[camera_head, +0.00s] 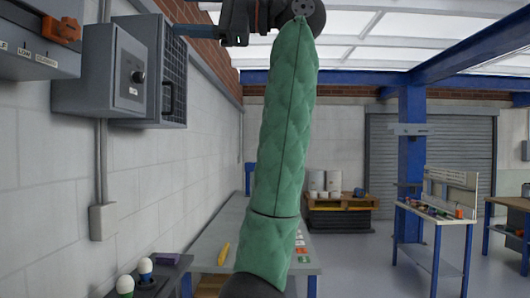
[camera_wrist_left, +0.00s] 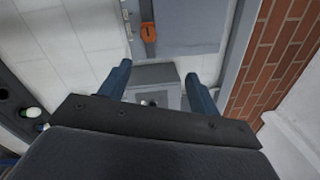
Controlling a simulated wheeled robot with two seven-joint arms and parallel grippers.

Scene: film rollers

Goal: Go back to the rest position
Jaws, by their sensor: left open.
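My left arm, in a green quilted sleeve, rises through the middle of the head view to the top edge. My left gripper (camera_head: 185,30) is raised high there, pointing left in front of the wall cabinet, and part of it is cut off by the top edge. In the left wrist view my left gripper (camera_wrist_left: 160,88) shows two blue-grey fingers spread apart with nothing between them. A grey wall box is seen beyond the gap. My right gripper is in neither view.
A grey electrical box (camera_head: 100,75) and a mesh-front cabinet (camera_head: 172,75) hang on the left wall near the gripper. Below, a grey table (camera_head: 215,240) holds a yellow item (camera_head: 223,254). A workbench (camera_head: 440,215) stands right; the floor between is clear.

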